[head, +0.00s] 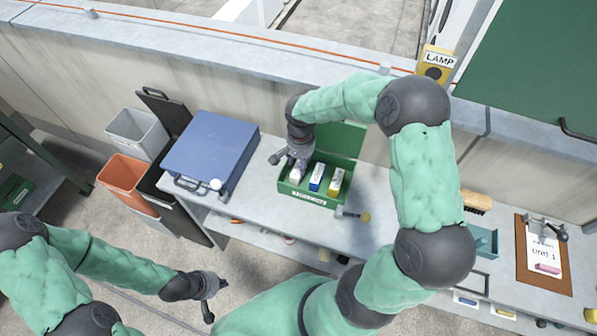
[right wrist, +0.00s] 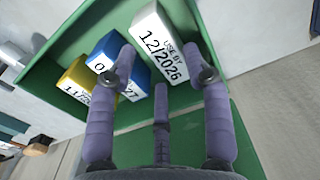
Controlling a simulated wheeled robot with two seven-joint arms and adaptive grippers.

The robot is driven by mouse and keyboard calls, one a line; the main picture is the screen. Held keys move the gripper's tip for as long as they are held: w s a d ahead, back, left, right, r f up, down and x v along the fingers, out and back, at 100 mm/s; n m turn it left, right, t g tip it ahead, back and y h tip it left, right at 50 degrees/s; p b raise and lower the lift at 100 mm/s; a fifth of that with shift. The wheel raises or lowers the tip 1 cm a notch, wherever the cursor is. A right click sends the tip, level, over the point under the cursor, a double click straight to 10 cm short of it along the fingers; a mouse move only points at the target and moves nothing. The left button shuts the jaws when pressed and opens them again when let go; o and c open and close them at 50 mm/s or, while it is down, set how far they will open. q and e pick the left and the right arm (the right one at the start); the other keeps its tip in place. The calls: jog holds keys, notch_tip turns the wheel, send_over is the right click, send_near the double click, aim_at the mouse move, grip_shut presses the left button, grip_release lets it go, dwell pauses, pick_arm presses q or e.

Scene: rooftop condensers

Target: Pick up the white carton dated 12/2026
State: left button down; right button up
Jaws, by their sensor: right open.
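The white carton dated 12/2026 (right wrist: 160,45) stands in an open green box (right wrist: 203,20), at the end of a row of cartons. In the head view it (head: 295,175) is partly hidden under my right gripper (head: 286,165). In the right wrist view my right gripper (right wrist: 165,75) is open, with its fingertips on either side of the carton's near part; contact cannot be told. A blue-and-white carton (right wrist: 122,65) and a yellow-and-white carton (right wrist: 78,80) stand beside it. My left gripper (head: 215,300) is open and empty, away from the bench.
A blue case (head: 212,150) lies left of the green box on the grey bench. A hammer-like tool (head: 352,214) lies in front of the box. A clipboard (head: 543,255) and a brush (head: 477,202) are to the right. Bins (head: 125,175) stand left.

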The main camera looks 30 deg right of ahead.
aim_at(298, 172)
notch_tip(298, 172, down, 4)
jog(key=shift+d+f+b, duration=0.1)
jog(key=shift+f+b, duration=0.05)
jog(key=shift+b, duration=0.3)
jog(key=c, duration=0.8)
